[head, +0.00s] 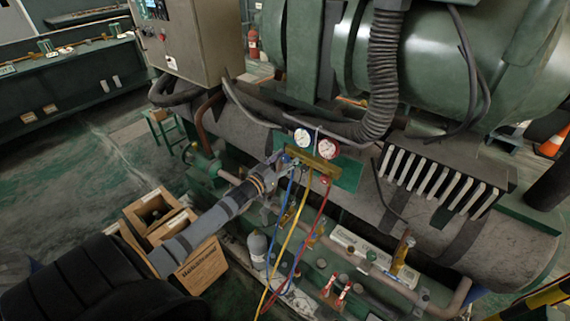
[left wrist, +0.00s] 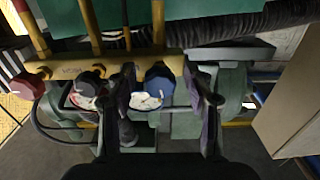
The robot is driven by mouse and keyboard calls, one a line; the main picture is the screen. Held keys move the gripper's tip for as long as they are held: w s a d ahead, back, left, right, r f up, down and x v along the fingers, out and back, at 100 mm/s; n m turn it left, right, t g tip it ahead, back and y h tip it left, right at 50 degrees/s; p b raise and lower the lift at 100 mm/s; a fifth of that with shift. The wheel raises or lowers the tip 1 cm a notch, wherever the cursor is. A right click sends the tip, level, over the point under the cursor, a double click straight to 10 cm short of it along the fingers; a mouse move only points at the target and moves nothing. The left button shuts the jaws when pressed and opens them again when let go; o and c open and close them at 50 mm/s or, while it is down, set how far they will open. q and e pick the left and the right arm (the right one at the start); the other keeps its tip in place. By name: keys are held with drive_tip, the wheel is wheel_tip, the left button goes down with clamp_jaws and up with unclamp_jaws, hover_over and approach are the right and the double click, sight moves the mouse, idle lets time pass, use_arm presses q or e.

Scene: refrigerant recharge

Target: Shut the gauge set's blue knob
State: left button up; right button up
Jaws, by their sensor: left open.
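The gauge set's brass manifold (head: 316,163) with two round dials, one blue-rimmed and one red-rimmed, sits on a green plate on the machine. In the left wrist view the manifold (left wrist: 66,70) runs across the top. Its blue knob (left wrist: 160,82) faces the camera between my left gripper's fingers. The left gripper (left wrist: 161,74) is open, a finger on each side of the knob; I cannot tell whether either touches it. In the head view the left gripper (head: 278,160) is at the manifold's left end. My right gripper is in neither view.
A red knob (left wrist: 27,86) and a black knob (left wrist: 90,84) stand left of the blue one in the wrist view. Blue, yellow and red hoses (head: 310,235) hang below the manifold. A thick corrugated hose (head: 384,75) is above right. Cardboard boxes (head: 203,265) stand below my left arm.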

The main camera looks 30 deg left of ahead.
use_arm(q)
drive_tip(key=shift+c, duration=0.3)
clamp_jaws()
